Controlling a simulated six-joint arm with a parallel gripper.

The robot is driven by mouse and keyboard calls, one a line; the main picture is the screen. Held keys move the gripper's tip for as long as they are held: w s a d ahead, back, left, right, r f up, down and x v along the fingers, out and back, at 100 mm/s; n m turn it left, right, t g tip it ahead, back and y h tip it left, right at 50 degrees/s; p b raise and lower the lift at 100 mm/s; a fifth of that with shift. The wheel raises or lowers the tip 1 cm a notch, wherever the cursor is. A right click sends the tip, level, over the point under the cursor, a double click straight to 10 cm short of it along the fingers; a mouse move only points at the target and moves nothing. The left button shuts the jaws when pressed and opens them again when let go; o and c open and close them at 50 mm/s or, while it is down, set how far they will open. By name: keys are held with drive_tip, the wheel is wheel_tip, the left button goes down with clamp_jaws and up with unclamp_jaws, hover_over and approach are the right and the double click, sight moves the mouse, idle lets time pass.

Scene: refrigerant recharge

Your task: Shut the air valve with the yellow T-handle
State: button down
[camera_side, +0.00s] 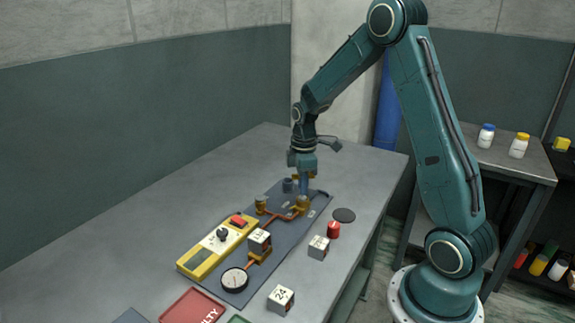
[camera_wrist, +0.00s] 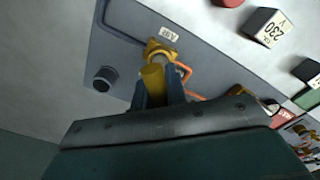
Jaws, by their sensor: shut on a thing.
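The yellow T-handle (camera_wrist: 153,78) shows in the wrist view, between the two blue fingers of my gripper (camera_wrist: 160,92). The fingers are shut on it. An orange-yellow valve body (camera_wrist: 157,50) sits just beyond the handle, beside a small white label (camera_wrist: 169,33) whose text I cannot read surely. In the side view my gripper (camera_side: 303,187) points down over the far end of the grey panel, right above the brass valve (camera_side: 303,204). The fingers hide most of the handle there, so its turn angle is unclear.
The panel (camera_side: 225,270) carries copper pipe (camera_side: 285,217), a second valve (camera_side: 261,204), a yellow box (camera_side: 215,248) and a round gauge (camera_side: 234,280). A dark knob (camera_wrist: 104,78) stands near the gripper. White labelled cubes (camera_side: 319,247) and a red can (camera_side: 333,230) lie to the right.

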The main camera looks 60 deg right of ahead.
drive_tip(key=shift+m, duration=5.9)
drive_tip(key=shift+n, duration=0.7)
